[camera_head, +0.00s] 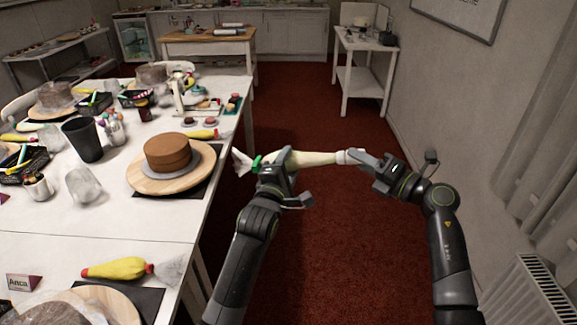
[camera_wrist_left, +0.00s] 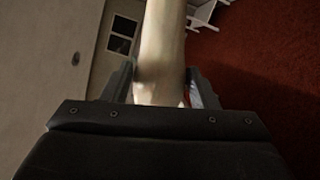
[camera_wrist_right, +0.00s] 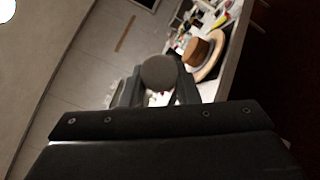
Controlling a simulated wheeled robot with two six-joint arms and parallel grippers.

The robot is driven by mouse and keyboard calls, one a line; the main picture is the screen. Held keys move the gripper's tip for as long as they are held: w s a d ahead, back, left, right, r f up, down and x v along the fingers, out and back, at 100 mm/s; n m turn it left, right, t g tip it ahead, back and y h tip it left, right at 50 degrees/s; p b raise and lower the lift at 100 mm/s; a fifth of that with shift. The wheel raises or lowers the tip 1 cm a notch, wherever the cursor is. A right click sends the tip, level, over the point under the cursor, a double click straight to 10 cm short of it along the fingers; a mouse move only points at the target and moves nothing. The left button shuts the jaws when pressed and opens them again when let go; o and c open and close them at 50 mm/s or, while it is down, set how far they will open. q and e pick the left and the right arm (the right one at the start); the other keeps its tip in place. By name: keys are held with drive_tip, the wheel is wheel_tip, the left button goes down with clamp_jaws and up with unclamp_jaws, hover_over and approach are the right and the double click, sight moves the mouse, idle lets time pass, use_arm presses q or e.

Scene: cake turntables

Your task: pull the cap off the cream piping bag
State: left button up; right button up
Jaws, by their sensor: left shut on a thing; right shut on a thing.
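The cream piping bag (camera_head: 312,158) is held level in the air between my two grippers, to the right of the table. My left gripper (camera_head: 277,166) is shut on the bag's body; in the left wrist view the pale bag (camera_wrist_left: 162,50) runs up between the fingers. A green band and the bag's gathered white end stick out to the left of that gripper. My right gripper (camera_head: 362,158) is shut on the cap (camera_head: 350,156) at the bag's right end. In the right wrist view the round grey cap end (camera_wrist_right: 158,73) sits between the fingers. The joint between cap and bag is too small to judge.
The white table (camera_head: 150,222) on the left carries a brown cake (camera_head: 167,152) on a wooden turntable (camera_head: 140,180), a black cup (camera_head: 83,140) and a yellow piping bag (camera_head: 118,268). Red floor is clear below the grippers. A radiator (camera_head: 540,290) stands at right.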

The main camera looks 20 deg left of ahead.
drive_tip(key=shift+w+d+r, duration=0.1)
drive_tip(key=shift+d+r, duration=0.15)
drive_tip(key=shift+d, duration=0.6)
drive_tip(key=shift+d+r, duration=0.2)
drive_tip(key=shift+d, duration=0.7)
drive_tip(key=shift+w+d+r, duration=0.1)
drive_tip(key=shift+d+r, duration=0.15)
drive_tip(key=shift+d, duration=0.6)
drive_tip(key=shift+s, duration=0.1)
